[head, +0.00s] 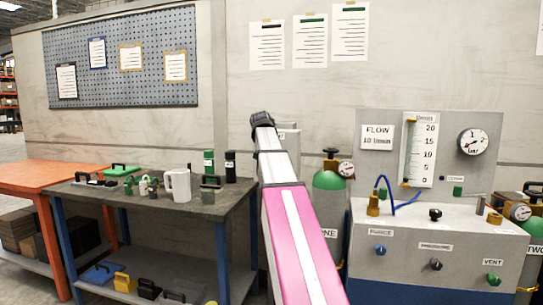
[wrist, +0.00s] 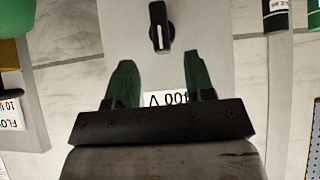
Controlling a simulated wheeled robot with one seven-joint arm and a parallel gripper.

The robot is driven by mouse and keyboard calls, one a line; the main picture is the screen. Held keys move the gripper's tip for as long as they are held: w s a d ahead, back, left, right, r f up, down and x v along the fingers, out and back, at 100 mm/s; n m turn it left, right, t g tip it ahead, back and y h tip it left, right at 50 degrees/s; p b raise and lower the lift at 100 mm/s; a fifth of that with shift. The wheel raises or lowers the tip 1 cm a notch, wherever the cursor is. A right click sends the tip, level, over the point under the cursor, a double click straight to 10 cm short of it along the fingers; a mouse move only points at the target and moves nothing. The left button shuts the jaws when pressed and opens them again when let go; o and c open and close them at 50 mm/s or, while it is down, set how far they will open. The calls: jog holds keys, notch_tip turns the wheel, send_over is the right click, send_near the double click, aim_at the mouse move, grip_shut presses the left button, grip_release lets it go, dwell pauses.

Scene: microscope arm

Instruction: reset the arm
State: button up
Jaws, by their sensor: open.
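My gripper (wrist: 157,64) is open and empty in the wrist view, its two green fingers spread apart. A black handle or knob (wrist: 158,25) with a light stripe is on a grey panel (wrist: 220,25), just beyond the fingertips and between their lines. It does not touch the fingers. A white label (wrist: 168,99) with upside-down print, partly hidden by the gripper body, lies between the fingers.
A dark workbench (head: 150,200) with a white jug (head: 177,185) and small items stands left, beside an orange table (head: 35,176). Right are a green-topped cylinder (head: 328,181) and a flow console (head: 410,230) with knobs and gauges. A pegboard (head: 120,60) hangs on the wall.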

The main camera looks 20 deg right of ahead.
jog(key=shift+v, duration=0.75)
jog(key=shift+f, duration=0.1)
jog(key=s+a+f+n+g+y, duration=0.1)
jog(key=s+a+f, duration=0.2)
jog(key=f, duration=0.8)
jog(key=s+a+f+n+g+y, duration=0.15)
jog(key=a+f, duration=0.25)
jog(key=f, duration=0.6)
jog(key=s+a+f+n+g+y, duration=0.1)
jog(key=s+a+f, duration=0.2)
jog(key=f, duration=0.8)
jog(key=s+a+f+n+g+y, duration=0.1)
jog(key=s+a+f, duration=0.3)
jog(key=s+f, duration=0.6)
jog(key=s+a+f+n+g, duration=0.2)
jog(key=s+a+f, duration=0.3)
jog(key=s+f, duration=0.5)
notch_tip(320, 180, down, 4)
jog(key=shift+s+f+g+y, duration=0.1)
jog(key=shift+s+g+y, duration=0.05)
jog(key=shift+g+y, duration=0.25)
